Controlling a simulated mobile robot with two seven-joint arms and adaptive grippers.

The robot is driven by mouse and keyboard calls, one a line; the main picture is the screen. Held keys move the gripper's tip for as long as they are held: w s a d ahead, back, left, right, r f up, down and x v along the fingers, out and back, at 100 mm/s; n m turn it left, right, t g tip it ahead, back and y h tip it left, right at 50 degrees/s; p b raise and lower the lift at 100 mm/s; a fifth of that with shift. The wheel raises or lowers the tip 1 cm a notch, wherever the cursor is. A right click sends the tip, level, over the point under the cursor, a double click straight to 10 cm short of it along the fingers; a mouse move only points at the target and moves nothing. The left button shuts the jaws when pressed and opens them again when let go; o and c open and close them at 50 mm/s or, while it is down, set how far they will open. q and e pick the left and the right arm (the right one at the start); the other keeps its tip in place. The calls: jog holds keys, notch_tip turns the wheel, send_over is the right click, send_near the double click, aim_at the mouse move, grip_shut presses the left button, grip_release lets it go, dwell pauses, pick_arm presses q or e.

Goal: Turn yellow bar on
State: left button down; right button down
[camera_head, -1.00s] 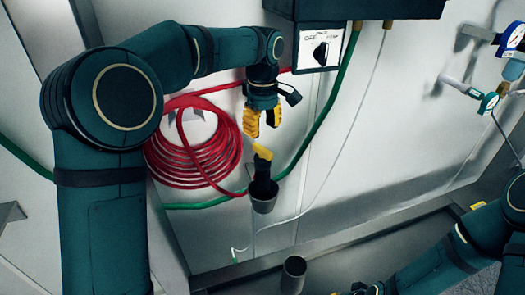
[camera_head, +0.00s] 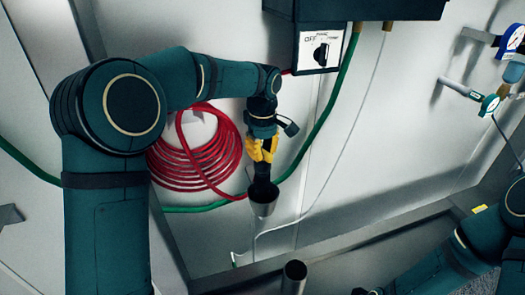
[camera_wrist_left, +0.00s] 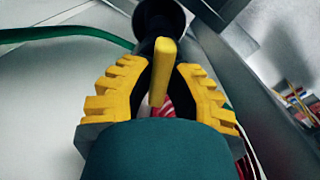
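The yellow bar (camera_wrist_left: 160,78) is the handle on a dark valve with a grey spout (camera_head: 264,206) below it. In the left wrist view it stands between the two yellow fingers of my left gripper (camera_wrist_left: 164,72). A gap shows on each side of it, so the fingers are open around it and do not visibly grip it. In the head view my left gripper (camera_head: 262,153) is over the valve from above and mostly hides the bar. My right gripper (camera_head: 368,291) shows only partly at the bottom edge; its fingers cannot be made out.
A coiled red hose (camera_head: 200,160) hangs on the wall left of the valve. A green hose (camera_head: 327,125) runs close by on its right. A dark box (camera_head: 350,12) with a switch panel (camera_head: 319,50) is above. A metal cup (camera_head: 294,277) stands below.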

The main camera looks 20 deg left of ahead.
dwell(0.4)
pick_arm(q)
jog(key=shift+m+p, duration=0.95)
jog(key=shift+m, duration=0.45)
jog(key=shift+m+p, duration=0.85)
jog(key=shift+m, duration=0.95)
jog(key=shift+f, duration=0.1)
jog(key=c, duration=0.9)
grip_release()
